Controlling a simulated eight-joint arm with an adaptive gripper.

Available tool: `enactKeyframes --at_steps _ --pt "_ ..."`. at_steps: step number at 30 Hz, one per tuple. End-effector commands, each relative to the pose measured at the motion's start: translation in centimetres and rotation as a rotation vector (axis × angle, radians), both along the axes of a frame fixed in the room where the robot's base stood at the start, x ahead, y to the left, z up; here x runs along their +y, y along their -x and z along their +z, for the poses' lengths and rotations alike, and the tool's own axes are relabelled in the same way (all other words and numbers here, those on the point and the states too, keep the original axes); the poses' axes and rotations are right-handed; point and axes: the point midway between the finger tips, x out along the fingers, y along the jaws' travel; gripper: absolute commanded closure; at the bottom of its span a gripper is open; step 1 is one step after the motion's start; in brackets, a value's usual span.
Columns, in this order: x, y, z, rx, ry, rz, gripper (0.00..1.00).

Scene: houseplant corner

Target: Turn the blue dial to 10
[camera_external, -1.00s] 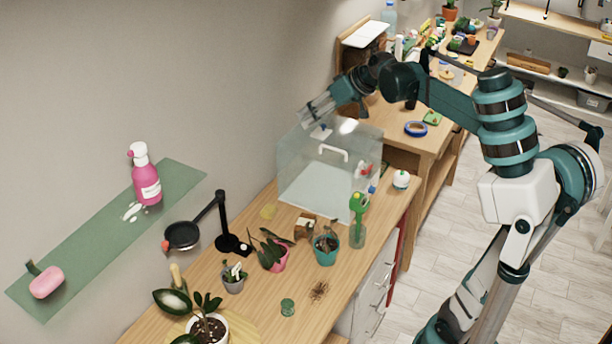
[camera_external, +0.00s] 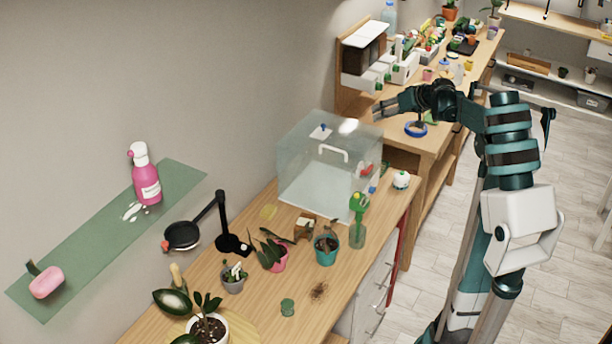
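A clear box (camera_external: 305,175) with a white handle stands on the near wooden bench. A small blue knob (camera_external: 323,127) sits on a white plate on its top. Another small blue part (camera_external: 372,189) shows low at the box's right side, below a red one. Either may be the blue dial, and no numbers or pointer are readable at this size. My gripper (camera_external: 378,111) is in the air to the right of and above the box top, pointing left, apart from both blue parts. It holds nothing visible, and its finger gap is too small to judge.
A blue ring (camera_external: 415,129) lies on the far bench below my arm. Shelves with bottles rise behind my gripper.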

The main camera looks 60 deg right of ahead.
Motion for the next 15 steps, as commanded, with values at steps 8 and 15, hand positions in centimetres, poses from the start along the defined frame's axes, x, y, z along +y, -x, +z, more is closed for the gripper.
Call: enactKeyframes --at_steps 8,15 --pt "-4.3 8.4 -12.7 0.01 0.002 -0.148 0.67" --pt "-3.5 12.0 -21.1 -0.024 0.008 -0.191 0.67"
